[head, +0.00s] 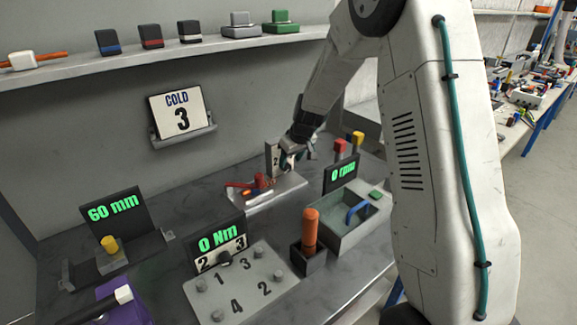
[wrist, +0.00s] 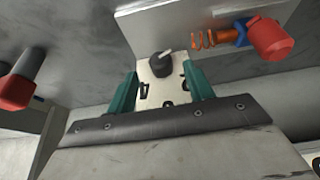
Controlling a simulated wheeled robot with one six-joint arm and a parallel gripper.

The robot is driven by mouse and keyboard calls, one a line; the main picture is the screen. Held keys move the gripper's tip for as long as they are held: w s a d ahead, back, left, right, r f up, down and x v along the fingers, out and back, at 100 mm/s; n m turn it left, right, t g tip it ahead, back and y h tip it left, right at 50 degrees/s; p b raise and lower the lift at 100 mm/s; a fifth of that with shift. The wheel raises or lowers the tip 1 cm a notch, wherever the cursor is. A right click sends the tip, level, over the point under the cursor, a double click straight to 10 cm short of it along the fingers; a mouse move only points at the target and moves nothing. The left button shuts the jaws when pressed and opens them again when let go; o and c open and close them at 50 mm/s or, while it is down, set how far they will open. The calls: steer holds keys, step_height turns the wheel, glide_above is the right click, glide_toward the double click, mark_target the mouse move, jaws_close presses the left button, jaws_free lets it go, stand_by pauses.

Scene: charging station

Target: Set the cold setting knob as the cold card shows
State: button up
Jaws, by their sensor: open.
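The cold card (head: 178,114) hangs on the back wall and reads COLD 3. A pale upright number plate (head: 271,158) stands at the back of the bench, with a 2 visible. In the wrist view the same plate (wrist: 160,92) shows a 4 and part of another mark. A dark knob (wrist: 159,67) with a white pointer sits on it, the pointer toward the upper right. I cannot tell which number it marks. My gripper (head: 293,152) is at this plate. In the wrist view my gripper (wrist: 161,82) is open, its teal fingers on either side of the plate.
A metal tray (head: 282,193) with red and orange parts lies close below my gripper. An orange handle (head: 311,226) stands in front. A shelf (head: 80,62) runs above.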

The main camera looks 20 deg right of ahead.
mark_target(288, 165)
steer(key=shift+x, duration=1.95)
steer(key=c, duration=1)
steer(key=shift+o, duration=0.2)
